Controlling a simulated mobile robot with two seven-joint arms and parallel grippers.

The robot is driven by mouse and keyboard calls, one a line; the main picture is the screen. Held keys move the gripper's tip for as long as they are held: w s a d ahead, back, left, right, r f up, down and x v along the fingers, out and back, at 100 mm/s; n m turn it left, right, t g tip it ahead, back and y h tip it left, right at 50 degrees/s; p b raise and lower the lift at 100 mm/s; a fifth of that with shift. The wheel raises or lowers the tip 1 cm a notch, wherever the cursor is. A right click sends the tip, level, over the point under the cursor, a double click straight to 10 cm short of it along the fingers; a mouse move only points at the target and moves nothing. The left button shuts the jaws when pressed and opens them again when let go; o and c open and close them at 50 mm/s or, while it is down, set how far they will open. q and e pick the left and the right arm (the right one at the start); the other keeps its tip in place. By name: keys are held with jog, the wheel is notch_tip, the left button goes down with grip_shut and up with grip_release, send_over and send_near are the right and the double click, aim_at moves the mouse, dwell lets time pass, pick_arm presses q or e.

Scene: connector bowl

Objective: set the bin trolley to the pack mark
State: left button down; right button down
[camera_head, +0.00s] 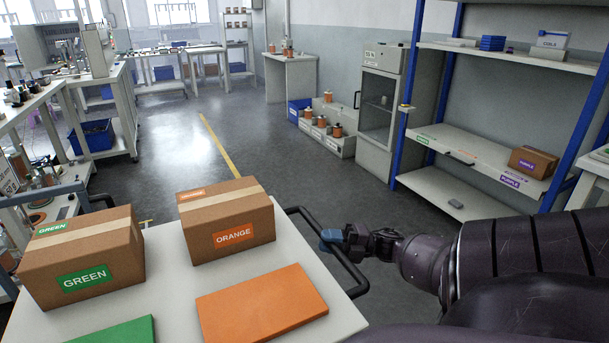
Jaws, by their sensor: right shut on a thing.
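The trolley (160,318) has a white top and fills the lower left of the head view. A brown box labelled GREEN (85,258) and a brown box labelled ORANGE (228,220) stand on it. A flat orange panel (260,305) and a partly cut-off green panel (120,332) lie in front of them. A black bar handle (352,272) sticks out from its right side. My right gripper (334,240), with blue fingertips, is shut on this handle. My left gripper is not in view. I cannot identify the pack mark; a yellow floor line (220,147) runs beyond the trolley.
Workbenches (120,120) line the left. A blue-posted shelf (480,150) stands at the right, holding a box labelled PURPLE (533,162). A grey cabinet (379,115) and a low stepped stand with spools (330,138) stand along the wall. The grey floor (270,150) ahead is open.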

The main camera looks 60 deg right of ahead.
jog(key=s+d+b, duration=0.1)
jog(key=s+d, duration=0.3)
jog(key=d, duration=0.2)
jog(key=shift+d, duration=0.15)
jog(key=c, duration=1.3)
grip_release()
jog(key=shift+c, duration=0.2)
jog(key=o, duration=0.4)
jog(key=shift+s+d, duration=0.1)
jog(key=shift+s, duration=0.1)
jog(key=b+v, duration=0.1)
jog(key=v, duration=0.9)
jog(key=shift+s+d+f, duration=0.1)
jog(key=shift+s+d, duration=0.05)
jog(key=shift+s, duration=0.1)
